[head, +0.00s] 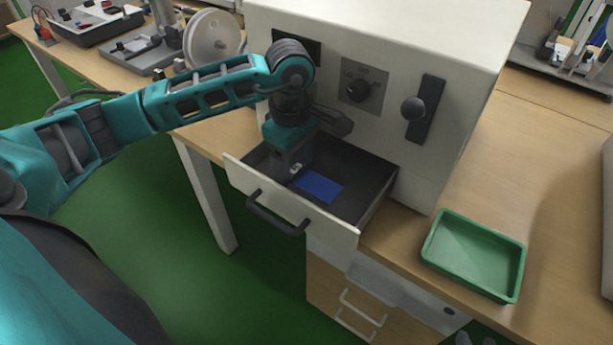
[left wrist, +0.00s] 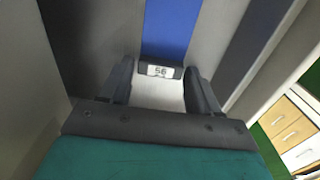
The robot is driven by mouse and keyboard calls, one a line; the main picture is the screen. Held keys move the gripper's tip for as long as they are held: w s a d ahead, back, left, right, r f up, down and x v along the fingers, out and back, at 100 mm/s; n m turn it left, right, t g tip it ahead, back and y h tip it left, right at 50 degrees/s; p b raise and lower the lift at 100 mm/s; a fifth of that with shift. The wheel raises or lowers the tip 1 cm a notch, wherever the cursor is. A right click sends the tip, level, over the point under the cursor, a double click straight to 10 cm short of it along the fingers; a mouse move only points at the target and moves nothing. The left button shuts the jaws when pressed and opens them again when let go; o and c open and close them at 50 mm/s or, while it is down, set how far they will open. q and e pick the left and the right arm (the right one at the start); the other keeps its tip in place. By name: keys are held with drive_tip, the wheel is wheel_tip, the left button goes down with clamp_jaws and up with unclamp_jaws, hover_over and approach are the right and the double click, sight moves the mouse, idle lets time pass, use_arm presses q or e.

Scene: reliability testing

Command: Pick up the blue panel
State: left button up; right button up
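The blue panel (head: 319,187) lies in the open drawer (head: 349,239) of the white cabinet. In the left wrist view the blue panel (left wrist: 168,28) runs away from me as a blue strip, with a small label reading 56 at its near end. My left gripper (head: 293,172) reaches down into the drawer at the panel's left end. In the left wrist view its two fingers (left wrist: 160,72) stand apart, one on each side of the labelled end, with no clear grip on it. Two separate grey tips of my right gripper (head: 476,340) show at the bottom edge of the head view.
The cabinet (head: 440,50) has a knob and a black handle on its front, close to my left arm. A drawer handle (head: 277,213) sticks out in front. An empty green tray (head: 474,256) stands on the wooden table (head: 520,170) at right, with bare tabletop around it.

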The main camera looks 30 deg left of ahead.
use_arm(q)
drive_tip(key=c, duration=0.7)
use_arm(e)
drive_tip(key=shift+w, duration=0.1)
use_arm(q)
drive_tip(key=shift+r, duration=0.1)
